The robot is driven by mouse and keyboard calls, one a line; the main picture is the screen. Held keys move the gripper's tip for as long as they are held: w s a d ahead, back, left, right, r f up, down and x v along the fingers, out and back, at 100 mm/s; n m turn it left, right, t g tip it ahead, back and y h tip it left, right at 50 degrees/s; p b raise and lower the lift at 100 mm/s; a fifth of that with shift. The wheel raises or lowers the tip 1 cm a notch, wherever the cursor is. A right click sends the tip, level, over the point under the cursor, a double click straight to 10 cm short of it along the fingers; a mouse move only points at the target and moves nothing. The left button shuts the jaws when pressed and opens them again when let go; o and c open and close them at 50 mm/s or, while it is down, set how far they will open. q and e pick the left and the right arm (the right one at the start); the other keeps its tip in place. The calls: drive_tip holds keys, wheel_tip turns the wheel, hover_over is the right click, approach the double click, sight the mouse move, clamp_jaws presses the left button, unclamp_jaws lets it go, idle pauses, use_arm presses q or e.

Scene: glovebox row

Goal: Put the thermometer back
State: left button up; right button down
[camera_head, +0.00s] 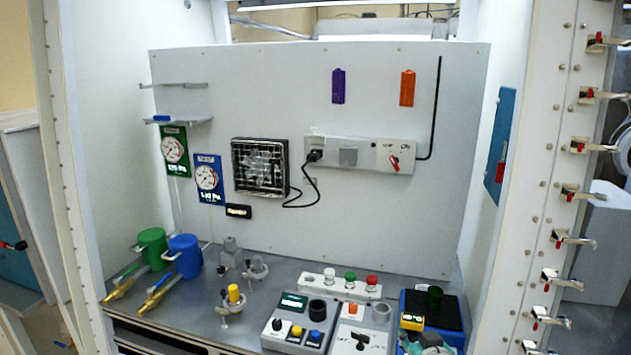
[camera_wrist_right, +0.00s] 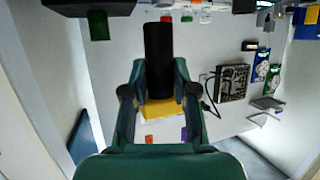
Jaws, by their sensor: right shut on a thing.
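My right gripper (camera_head: 424,342) shows at the lower right of the head view, in front of the blue box, with teal fingers. It is shut on the thermometer (camera_head: 412,321), which has a yellow head with a small dark display. In the right wrist view, which is upside down, the black body of the thermometer (camera_wrist_right: 159,60) stands between the fingers (camera_wrist_right: 155,88) with its yellow part behind. My left gripper is not in view.
Two control boxes (camera_head: 295,338) with knobs and a button strip (camera_head: 340,285) stand left of the gripper. Purple (camera_head: 338,86) and orange (camera_head: 407,88) tags hang on the back panel. The right wall and latch post (camera_head: 540,200) bound the right side.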

drive_tip(key=s+f, duration=0.7)
drive_tip(key=f, duration=0.3)
drive_tip(key=shift+s+f, duration=0.15)
drive_tip(key=shift+s, duration=0.1)
drive_tip(key=shift+s, duration=0.9)
